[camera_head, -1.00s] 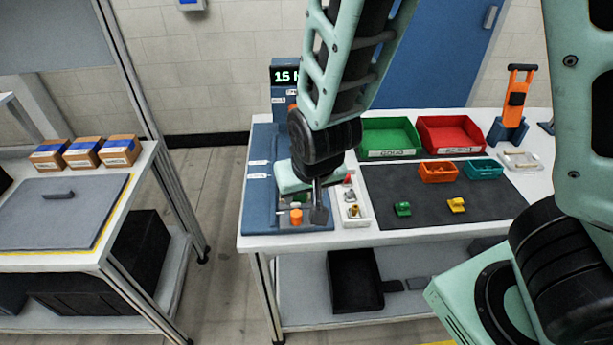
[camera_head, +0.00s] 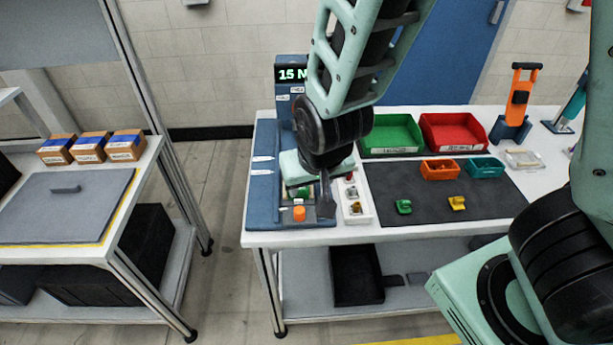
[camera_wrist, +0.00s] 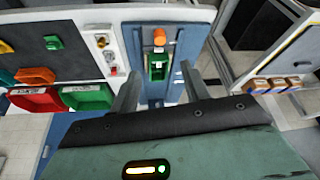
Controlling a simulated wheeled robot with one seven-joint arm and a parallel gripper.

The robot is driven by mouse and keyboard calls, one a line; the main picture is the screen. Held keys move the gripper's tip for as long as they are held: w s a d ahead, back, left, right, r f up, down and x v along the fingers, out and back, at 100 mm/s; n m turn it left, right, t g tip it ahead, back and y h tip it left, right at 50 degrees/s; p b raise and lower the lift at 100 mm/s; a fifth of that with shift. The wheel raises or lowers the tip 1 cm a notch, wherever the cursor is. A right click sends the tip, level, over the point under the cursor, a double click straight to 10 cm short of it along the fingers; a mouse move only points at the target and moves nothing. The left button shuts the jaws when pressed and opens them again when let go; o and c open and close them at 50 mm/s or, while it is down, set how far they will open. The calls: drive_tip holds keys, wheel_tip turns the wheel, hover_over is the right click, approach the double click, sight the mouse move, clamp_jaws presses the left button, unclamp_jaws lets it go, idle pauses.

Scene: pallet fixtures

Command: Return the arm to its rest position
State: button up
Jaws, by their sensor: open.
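My gripper (camera_wrist: 160,88) is open in the wrist view, its two fingers apart with nothing between them. In the head view my gripper (camera_head: 322,197) is above the left part of the workbench, over the blue fixture (camera_head: 262,190). The fixture also shows in the wrist view (camera_wrist: 187,55), with a green part (camera_wrist: 158,70) in its slot and an orange knob (camera_wrist: 160,36) beside it. The orange knob also shows in the head view (camera_head: 299,213). My arm partly hides the fixture and the display post behind it.
A white tray (camera_head: 362,211) of small parts lies right of the fixture. A dark mat (camera_head: 425,200) holds green and yellow parts and orange and teal bins. Green (camera_head: 390,135) and red (camera_head: 455,132) bins stand behind. A side table (camera_head: 60,210) with boxes is left, across an open aisle.

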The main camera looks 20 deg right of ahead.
drive_tip(key=s+a+n+g+b, duration=0.2)
drive_tip(key=s+n+g+b, duration=0.2)
drive_tip(key=s, duration=1.2)
drive_tip(key=r+n+b, duration=0.1)
drive_tip(key=n+b, duration=0.2)
drive_tip(key=n, duration=0.1)
drive_tip(key=shift+a+y+b, duration=0.3)
drive_tip(key=shift+y+b, duration=0.1)
idle(1.9)
